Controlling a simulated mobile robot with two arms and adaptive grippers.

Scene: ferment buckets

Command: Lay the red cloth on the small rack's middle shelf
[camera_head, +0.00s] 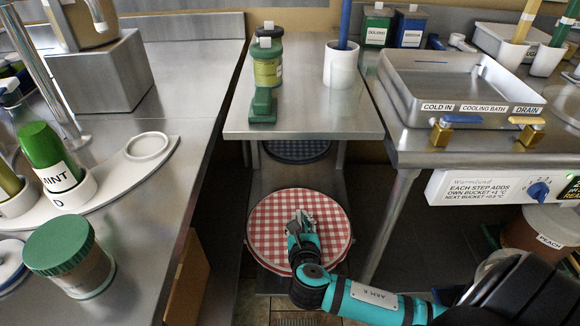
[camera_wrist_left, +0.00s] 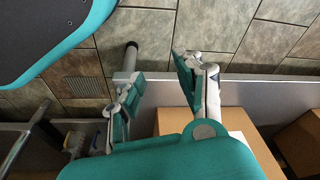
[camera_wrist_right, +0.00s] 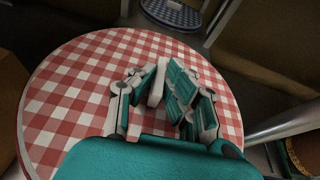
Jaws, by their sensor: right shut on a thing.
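The red cloth (camera_head: 270,243) is a round red-and-white checked piece that looks flat and stiff, low in front of the small rack. It also fills much of the right wrist view (camera_wrist_right: 72,95). The small rack (camera_head: 300,112) is steel with a flat top and lower levels. I cannot tell whether the cloth touches a shelf. My left gripper (camera_wrist_left: 158,65) is open and empty, above a tiled floor.
A blue checked round piece (camera_head: 297,151) lies deeper under the rack's top. A green bottle (camera_head: 267,62), green block (camera_head: 262,106) and white cup (camera_head: 341,65) stand on top. The cooling bath (camera_head: 455,85) is right; a steel counter (camera_head: 180,120) is left. Cardboard boxes (camera_wrist_left: 215,120) lie below my left gripper.

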